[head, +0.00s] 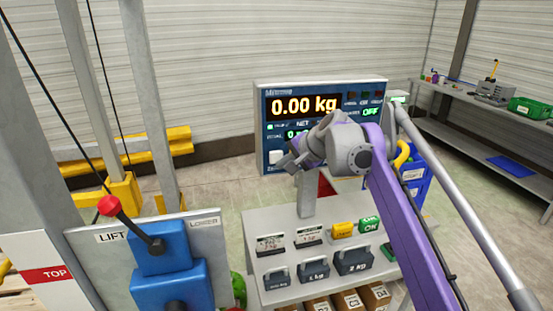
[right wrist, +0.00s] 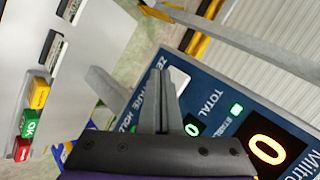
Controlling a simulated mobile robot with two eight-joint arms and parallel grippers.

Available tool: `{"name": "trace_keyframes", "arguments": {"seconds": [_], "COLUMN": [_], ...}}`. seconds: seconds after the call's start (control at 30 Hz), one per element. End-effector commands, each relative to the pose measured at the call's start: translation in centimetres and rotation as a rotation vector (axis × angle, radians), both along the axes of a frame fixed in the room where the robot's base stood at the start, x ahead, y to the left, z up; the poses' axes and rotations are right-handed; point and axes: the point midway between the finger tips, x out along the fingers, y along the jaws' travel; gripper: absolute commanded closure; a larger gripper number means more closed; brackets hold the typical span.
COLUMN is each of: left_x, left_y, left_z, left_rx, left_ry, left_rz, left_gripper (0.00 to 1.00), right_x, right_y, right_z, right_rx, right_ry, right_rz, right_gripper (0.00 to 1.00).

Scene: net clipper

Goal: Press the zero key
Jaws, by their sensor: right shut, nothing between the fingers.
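The scale indicator (head: 325,88) is a blue panel in a grey frame, reading 0.00 kg. Its lower left corner carries the key labels; in the right wrist view the panel (right wrist: 225,100) shows ZE, TARE and HOLD lettering. In the right wrist view the closed fingers (right wrist: 160,75) lie over the panel edge by the ZE lettering. I cannot tell whether they touch the key. My left gripper is not in view.
A grey bench (head: 255,220) in front of the panel holds weights, cards and yellow, green and red buttons. A lift control with a red-knobbed lever (head: 109,205) stands at left. A shelf (head: 480,110) with a green crate (head: 531,107) stands at right.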

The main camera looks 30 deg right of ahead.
Motion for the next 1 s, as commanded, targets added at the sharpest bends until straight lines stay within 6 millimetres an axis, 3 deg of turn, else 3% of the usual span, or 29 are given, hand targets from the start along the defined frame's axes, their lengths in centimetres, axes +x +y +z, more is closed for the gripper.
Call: {"name": "trace_keyframes", "arguments": {"seconds": [0.43,1.0], "left_x": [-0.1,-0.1], "left_y": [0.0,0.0], "left_z": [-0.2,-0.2], "left_rx": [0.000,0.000], "left_ry": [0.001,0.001], "left_rz": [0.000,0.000], "left_gripper": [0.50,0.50], "right_x": [-4.1,-4.4], "right_y": [0.9,1.0], "right_z": [0.0,0.0], "right_rx": [0.000,0.000], "right_ry": [0.000,0.000], "right_rz": [-0.001,0.000], "right_gripper": [1.00,1.00]}}
